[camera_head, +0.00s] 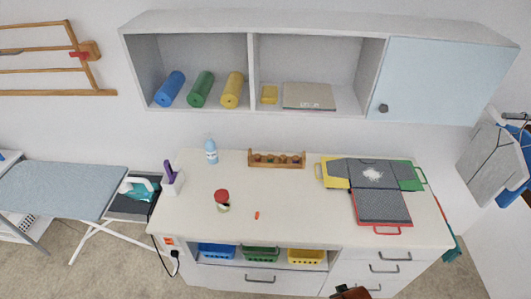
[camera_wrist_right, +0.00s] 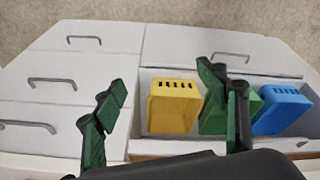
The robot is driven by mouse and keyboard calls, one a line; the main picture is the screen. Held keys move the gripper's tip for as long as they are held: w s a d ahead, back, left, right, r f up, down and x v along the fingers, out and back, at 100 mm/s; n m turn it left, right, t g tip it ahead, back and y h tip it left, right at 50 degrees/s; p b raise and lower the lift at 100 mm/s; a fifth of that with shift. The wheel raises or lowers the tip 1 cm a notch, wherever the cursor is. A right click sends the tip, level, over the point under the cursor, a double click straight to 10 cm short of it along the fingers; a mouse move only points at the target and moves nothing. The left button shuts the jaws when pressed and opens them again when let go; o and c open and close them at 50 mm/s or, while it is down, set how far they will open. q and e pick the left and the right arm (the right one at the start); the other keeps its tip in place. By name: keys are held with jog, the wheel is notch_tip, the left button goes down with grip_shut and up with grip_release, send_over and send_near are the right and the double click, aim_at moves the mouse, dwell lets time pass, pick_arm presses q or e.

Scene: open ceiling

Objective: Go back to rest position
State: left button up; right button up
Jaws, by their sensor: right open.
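My right gripper (camera_wrist_right: 164,82) shows in the right wrist view with its two green and black fingers spread apart and nothing between them. It is in front of the white cabinet (camera_wrist_right: 110,60), with the yellow basket (camera_wrist_right: 173,105) and the green basket (camera_wrist_right: 240,118) beyond the fingers. The wrist view shows the cabinet upside down. A small dark and brown part at the bottom edge of the head view may be my right arm. My left gripper is in neither view.
The white counter (camera_head: 290,218) holds a red-lidded jar (camera_head: 222,202), a blue bottle (camera_head: 211,151), a wooden rack (camera_head: 276,160) and several coloured mats (camera_head: 382,207). Blue baskets (camera_head: 216,251) and others sit in the open shelf below. An ironing board (camera_head: 60,188) stands left.

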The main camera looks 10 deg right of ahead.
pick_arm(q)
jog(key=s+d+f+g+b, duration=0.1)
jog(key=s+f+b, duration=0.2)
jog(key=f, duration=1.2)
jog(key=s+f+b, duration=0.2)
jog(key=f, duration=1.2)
pick_arm(e)
jog(key=s+a+f+g, duration=0.1)
jog(key=s+f, duration=0.2)
jog(key=f, duration=1.2)
jog(key=s+f, duration=0.2)
jog(key=f, duration=1.2)
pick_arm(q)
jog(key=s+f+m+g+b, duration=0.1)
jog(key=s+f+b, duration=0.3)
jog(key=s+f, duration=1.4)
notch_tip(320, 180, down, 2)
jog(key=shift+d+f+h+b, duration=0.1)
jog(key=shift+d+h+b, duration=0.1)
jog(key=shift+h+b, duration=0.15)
pick_arm(e)
jog(key=s+f+n+g, duration=0.1)
jog(key=s+f, duration=1.7)
jog(key=f, duration=0.2)
jog(key=shift+y, duration=0.3)
